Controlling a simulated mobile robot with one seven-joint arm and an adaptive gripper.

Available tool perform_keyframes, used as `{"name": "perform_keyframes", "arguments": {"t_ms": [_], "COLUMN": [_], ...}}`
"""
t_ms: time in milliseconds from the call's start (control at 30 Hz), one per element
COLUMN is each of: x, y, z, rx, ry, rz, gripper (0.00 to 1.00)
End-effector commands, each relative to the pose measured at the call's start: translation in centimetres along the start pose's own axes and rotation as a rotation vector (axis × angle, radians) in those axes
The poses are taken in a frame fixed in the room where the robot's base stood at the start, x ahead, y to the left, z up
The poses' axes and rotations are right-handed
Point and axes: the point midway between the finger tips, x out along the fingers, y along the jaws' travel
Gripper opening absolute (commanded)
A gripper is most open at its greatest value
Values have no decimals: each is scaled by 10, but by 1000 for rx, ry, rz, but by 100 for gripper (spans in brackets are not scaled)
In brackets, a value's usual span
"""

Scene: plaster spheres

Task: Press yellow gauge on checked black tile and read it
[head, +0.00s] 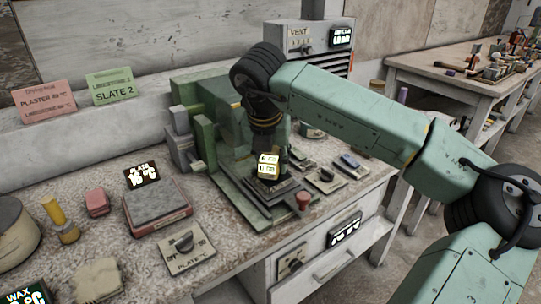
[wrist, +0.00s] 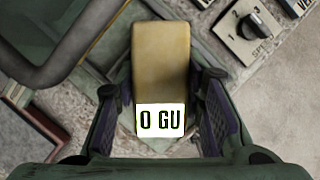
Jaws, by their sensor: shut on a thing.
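The yellow gauge (head: 268,168) is a small block with a lit white display, above dark plates (head: 272,192) inside the green-framed clear enclosure. My gripper (head: 266,152) points down and is shut on it. In the wrist view the yellow gauge (wrist: 162,62) lies between the two dark fingers of my gripper (wrist: 161,92). Its display reads "0 GU" there. The gauge hides what is straight below it, so I cannot tell whether it touches a tile. No checked pattern can be made out on the dark plates.
The green enclosure frame (head: 205,140) stands close on the left of my gripper. A red knob (head: 303,201) is at its front right. A plate with a black dial (head: 326,178) and a blue item (head: 349,162) lie right. A hot plate (head: 157,208) stands left.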

Motion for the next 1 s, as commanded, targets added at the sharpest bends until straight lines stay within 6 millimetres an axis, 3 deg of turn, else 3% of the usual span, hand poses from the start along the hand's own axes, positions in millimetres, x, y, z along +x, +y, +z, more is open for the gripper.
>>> {"name": "perform_keyframes", "arguments": {"t_ms": [1000], "x": [5], "y": [0], "z": [-2], "rx": [1], "ry": [0], "rz": [-1], "gripper": [0]}}
